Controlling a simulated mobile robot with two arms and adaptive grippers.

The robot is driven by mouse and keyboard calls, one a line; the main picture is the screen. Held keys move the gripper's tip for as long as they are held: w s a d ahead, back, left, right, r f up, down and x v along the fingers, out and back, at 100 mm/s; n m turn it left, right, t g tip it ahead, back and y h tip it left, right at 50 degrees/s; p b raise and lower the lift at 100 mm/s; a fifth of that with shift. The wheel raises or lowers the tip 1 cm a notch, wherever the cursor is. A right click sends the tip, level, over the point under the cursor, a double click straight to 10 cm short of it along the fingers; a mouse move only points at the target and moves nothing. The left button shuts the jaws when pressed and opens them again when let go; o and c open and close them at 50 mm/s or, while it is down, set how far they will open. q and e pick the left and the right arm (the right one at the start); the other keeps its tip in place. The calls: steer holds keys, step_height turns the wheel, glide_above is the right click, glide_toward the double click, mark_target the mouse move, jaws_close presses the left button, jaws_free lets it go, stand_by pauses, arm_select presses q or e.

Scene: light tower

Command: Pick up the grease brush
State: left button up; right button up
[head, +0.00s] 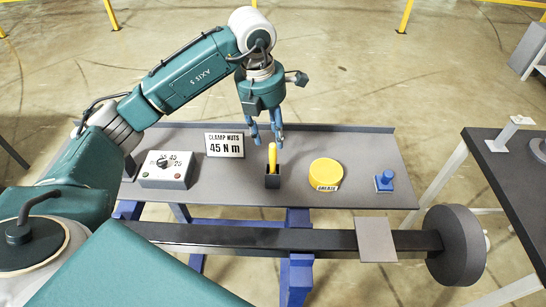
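The grease brush (272,157) shows as a yellow handle standing upright in a small dark holder (272,181) on the grey bench. Its lower end is hidden inside the holder. My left gripper (267,143) hangs just above and around the top of the handle, with its blue fingers pointing down and spread apart. I cannot tell whether a finger touches the handle. My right gripper is not in view.
On the bench (365,160) are a torque setting box (165,170), a "CLAMP NUTS 45 N m" sign (224,145), a yellow grease tin (325,172) and a blue knobbed part (384,181). A dark beam (300,238) with a round end crosses in front. Another table (510,170) stands right.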

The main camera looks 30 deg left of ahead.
mark_target(272, 147)
arm_select(q)
steer(key=f, duration=0.1)
steer(key=f+p, duration=0.1)
steer(key=f, duration=0.1)
steer(key=shift+s+d, duration=0.2)
steer(key=shift+d, duration=0.15)
steer(key=shift+f, duration=0.3)
steer(key=shift+w+a+f+p, duration=0.1)
steer(key=shift+w+f+p, duration=0.05)
steer(key=shift+f+p, duration=0.25)
steer(key=f+p, duration=0.2)
steer(key=f, duration=0.1)
steer(key=shift+w+f, duration=0.3)
steer(key=shift+w, duration=0.05)
steer(key=shift+f, duration=0.5)
steer(key=shift+w, duration=0.1)
steer(key=c, duration=0.8)
jaws_close()
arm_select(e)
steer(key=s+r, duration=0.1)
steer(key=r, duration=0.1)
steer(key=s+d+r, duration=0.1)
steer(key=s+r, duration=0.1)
